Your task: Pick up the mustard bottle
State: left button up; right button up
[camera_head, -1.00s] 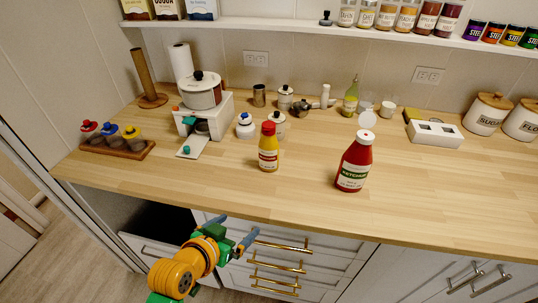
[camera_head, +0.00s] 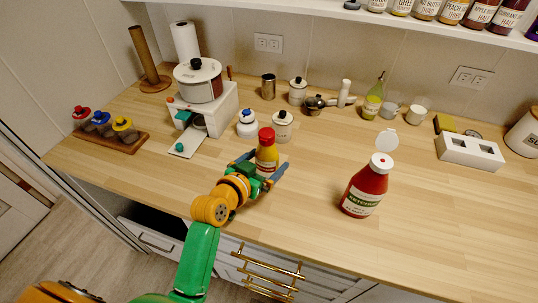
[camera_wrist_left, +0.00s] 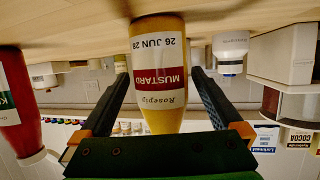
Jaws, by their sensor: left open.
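The mustard bottle (camera_head: 266,149) is yellow with a red cap and stands upright on the wooden counter (camera_head: 290,200). In the left wrist view the mustard bottle (camera_wrist_left: 158,75) appears upside down, its label facing the camera, between the two fingers. My left gripper (camera_head: 262,168) is open, with one finger on each side of the bottle. In the left wrist view a gap shows between the bottle and each finger of the gripper (camera_wrist_left: 160,90). The lower part of the bottle is partly hidden by the gripper in the head view. My right gripper is not in view.
A red ketchup bottle (camera_head: 367,187) with its white lid open stands to the right. White jars (camera_head: 282,127) stand close behind the mustard. A white stand with a pot (camera_head: 200,82) and a rack of colored-lid jars (camera_head: 110,134) are to the left. The front counter is clear.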

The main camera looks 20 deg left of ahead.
aim_at(272, 156)
pick_arm(q)
jog(key=x, duration=0.3)
jog(key=shift+w+f, duration=0.15)
jog(key=shift+w, duration=0.25)
jog(key=shift+w+d+f, duration=0.1)
jog(key=shift+s, duration=0.2)
jog(key=c, duration=0.7)
jog(key=shift+w, duration=0.1)
grip_shut()
jog(key=shift+r, duration=0.25)
